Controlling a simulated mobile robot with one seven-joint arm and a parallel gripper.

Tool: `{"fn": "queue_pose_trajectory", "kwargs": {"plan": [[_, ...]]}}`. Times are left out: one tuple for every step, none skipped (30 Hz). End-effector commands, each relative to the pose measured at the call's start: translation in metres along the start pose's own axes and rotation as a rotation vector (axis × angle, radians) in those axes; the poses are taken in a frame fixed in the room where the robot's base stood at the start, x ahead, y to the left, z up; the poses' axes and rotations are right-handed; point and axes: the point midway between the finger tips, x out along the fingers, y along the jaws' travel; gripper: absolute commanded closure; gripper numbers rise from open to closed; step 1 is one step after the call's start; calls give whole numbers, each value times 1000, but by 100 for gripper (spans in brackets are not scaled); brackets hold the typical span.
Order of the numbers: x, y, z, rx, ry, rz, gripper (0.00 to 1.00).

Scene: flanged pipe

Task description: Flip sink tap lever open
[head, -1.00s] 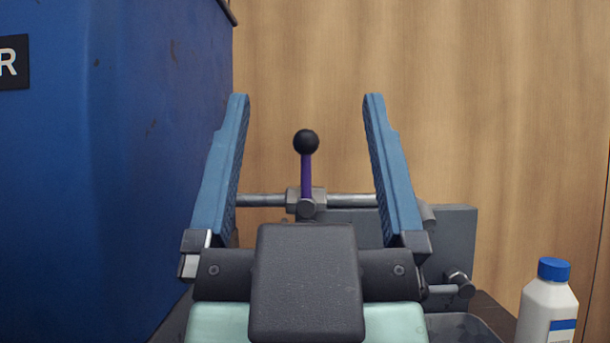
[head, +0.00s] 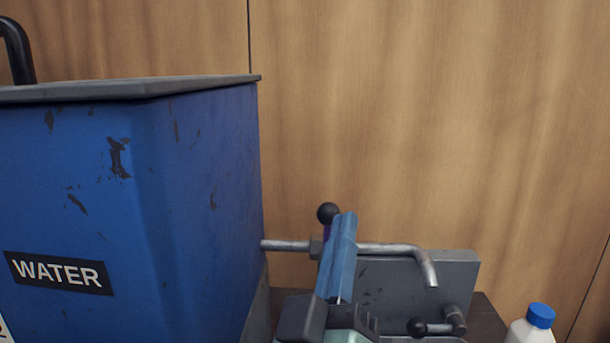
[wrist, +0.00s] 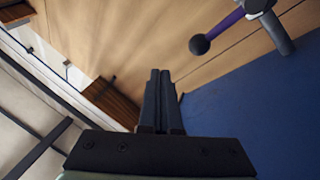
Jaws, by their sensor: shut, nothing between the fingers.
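The tap lever has a black ball knob (head: 328,213) on a purple stem (head: 327,233). It stands up from a grey pipe (head: 385,248) that runs from the blue tank to a downturned spout. My gripper (head: 346,218) is shut and empty, its blue fingers just right of the knob in the head view and covering most of the stem. In the wrist view my fingertips (wrist: 160,75) are together, with the knob (wrist: 199,44) apart from them to the upper right. I cannot tell whether a finger touches the stem.
A blue tank (head: 200,190) marked WATER fills the left. A grey panel (head: 455,275) stands behind the spout. A second black knob (head: 417,327) sits beside a grey fitting below. A white bottle with a blue cap (head: 540,315) is at the lower right. A wood wall is behind.

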Motion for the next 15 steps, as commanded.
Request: {"fn": "queue_pose_trajectory", "kwargs": {"plan": [[7, 3, -9, -46, -19, -13, 100], [8, 2, -8, -74, -29, -19, 100], [9, 0, -8, -111, -41, -27, 100], [10, -1, -7, -142, -50, -34, 100], [10, -2, -8, -170, -58, -41, 100], [10, -4, -7, -208, -68, -52, 100], [11, -4, -8, -238, -74, -60, 100], [11, -6, -8, -268, -81, -69, 100], [10, -7, -8, -306, -90, -81, 100], [10, -8, -7, -336, -96, -91, 100], [10, -10, -8, -366, -100, -101, 100], [9, -11, -8, -406, -106, -114, 100], [8, -12, -8, -436, -111, -125, 100], [7, -13, -8, -465, -115, -136, 100], [6, -14, -9, -506, -119, -152, 100]]}}
